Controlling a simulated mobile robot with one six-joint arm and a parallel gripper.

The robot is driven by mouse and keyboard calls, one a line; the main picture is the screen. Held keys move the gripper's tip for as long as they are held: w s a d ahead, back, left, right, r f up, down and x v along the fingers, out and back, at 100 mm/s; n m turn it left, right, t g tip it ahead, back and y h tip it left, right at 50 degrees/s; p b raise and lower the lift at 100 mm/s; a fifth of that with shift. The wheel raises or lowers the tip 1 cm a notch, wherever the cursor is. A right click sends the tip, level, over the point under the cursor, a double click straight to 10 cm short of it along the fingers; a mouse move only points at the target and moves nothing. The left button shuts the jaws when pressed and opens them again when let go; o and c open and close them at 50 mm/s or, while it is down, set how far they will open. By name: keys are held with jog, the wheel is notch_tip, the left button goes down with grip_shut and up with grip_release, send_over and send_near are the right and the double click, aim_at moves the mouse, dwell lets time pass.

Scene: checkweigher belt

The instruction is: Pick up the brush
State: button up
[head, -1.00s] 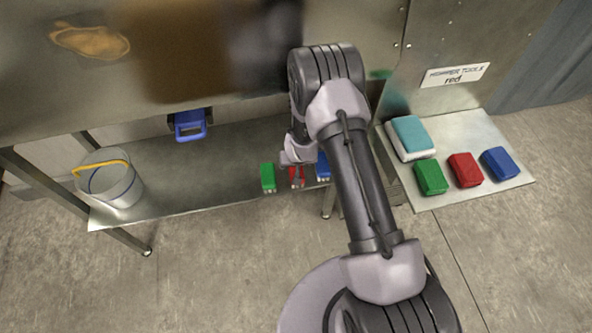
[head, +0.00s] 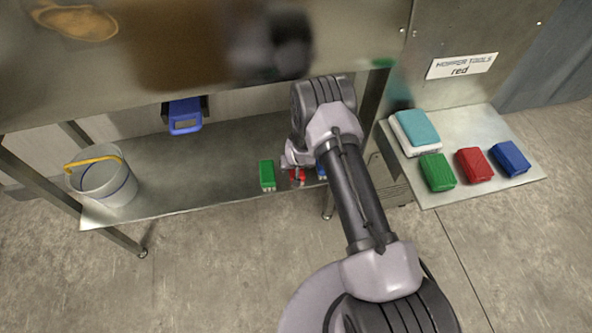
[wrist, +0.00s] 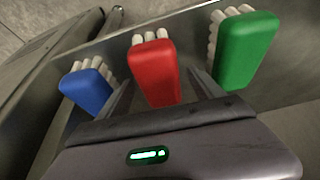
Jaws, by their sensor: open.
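Three brushes with white bristles stand in a row on the steel shelf: a green brush (head: 267,175), a red brush (head: 298,176) and a blue brush (head: 321,171), the last partly hidden by my arm. In the wrist view the red brush (wrist: 154,74) lies between the two fingers of my gripper (wrist: 162,88), with the blue brush (wrist: 87,90) to the left and the green brush (wrist: 245,50) to the right. My gripper is open. I cannot tell whether either finger touches the red brush. In the head view my gripper (head: 297,163) is at the red brush.
A clear bucket (head: 105,186) with a yellow handle stands on the shelf's left. The right-hand table (head: 452,197) holds green, red and blue blocks and a teal-and-white stack.

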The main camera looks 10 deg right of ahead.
jog(key=shift+f, duration=0.25)
jog(key=c, duration=1.5)
jog(key=shift+c, duration=0.2)
jog(key=shift+r, duration=0.15)
jog(key=shift+r, duration=0.35)
notch_tip(320, 180, up, 4)
jog(key=p, duration=0.2)
jog(key=shift+f+p, duration=0.1)
jog(key=shift+p, duration=0.3)
jog(key=s+a+p, duration=0.1)
jog(key=s+p, duration=0.1)
jog(key=s, duration=1.4)
jog(key=shift+a+r, duration=0.3)
jog(key=shift+r, duration=0.1)
